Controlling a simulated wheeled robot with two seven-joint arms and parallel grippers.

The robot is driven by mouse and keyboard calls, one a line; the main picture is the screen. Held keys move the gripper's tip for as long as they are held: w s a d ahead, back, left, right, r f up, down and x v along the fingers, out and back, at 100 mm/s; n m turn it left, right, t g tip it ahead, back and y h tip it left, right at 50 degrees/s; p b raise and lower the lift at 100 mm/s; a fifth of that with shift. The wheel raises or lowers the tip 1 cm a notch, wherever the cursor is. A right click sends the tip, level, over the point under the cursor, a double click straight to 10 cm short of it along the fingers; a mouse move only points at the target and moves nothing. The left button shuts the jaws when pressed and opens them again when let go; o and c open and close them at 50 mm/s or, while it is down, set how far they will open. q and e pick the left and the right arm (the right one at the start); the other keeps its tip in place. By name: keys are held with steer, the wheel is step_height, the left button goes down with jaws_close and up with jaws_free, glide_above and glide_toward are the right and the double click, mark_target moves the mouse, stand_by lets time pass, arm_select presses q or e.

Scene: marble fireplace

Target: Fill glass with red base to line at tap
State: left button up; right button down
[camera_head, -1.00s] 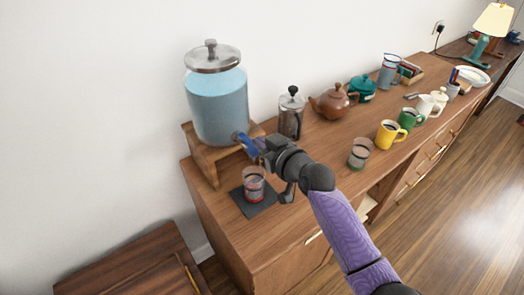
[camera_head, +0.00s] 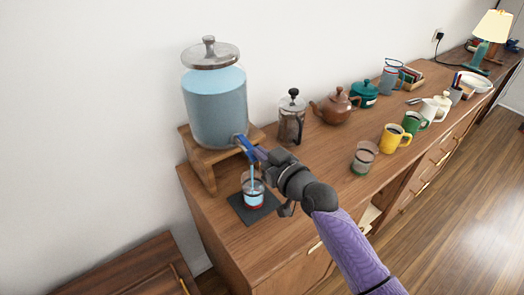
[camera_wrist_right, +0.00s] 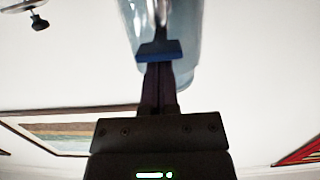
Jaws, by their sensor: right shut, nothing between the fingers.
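The glass with the red base (camera_head: 254,206) stands upright on a dark square mat (camera_head: 240,212) under the tap. A thin blue stream (camera_head: 252,174) runs from the tap into it, and blue water shows inside. A dark band shows on the glass; I cannot tell exactly how the level sits against it. The tap with its blue lever (camera_head: 245,147) is on the large water dispenser (camera_head: 217,112). My right gripper (camera_head: 261,155) is shut and empty, its fingertips at the lever. The lever also shows in the right wrist view (camera_wrist_right: 160,50), just beyond the fingers (camera_wrist_right: 158,88). My left gripper is out of view.
The dispenser sits on a wooden stand (camera_head: 200,165). A French press (camera_head: 291,118), brown teapot (camera_head: 337,108), a glass with a green base (camera_head: 364,158) and a yellow mug (camera_head: 395,139) stand to the right on the wooden cabinet. Bare top lies in front of the press.

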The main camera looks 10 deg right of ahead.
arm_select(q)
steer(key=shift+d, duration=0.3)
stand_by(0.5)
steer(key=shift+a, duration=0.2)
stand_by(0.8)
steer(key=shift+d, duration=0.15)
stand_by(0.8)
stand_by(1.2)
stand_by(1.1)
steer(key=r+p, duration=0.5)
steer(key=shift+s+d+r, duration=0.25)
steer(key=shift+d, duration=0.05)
arm_select(e)
steer(key=s+d+r, duration=0.4)
steer(key=s+r, duration=0.1)
steer(key=s, duration=0.4)
steer(key=shift+s, duration=0.35)
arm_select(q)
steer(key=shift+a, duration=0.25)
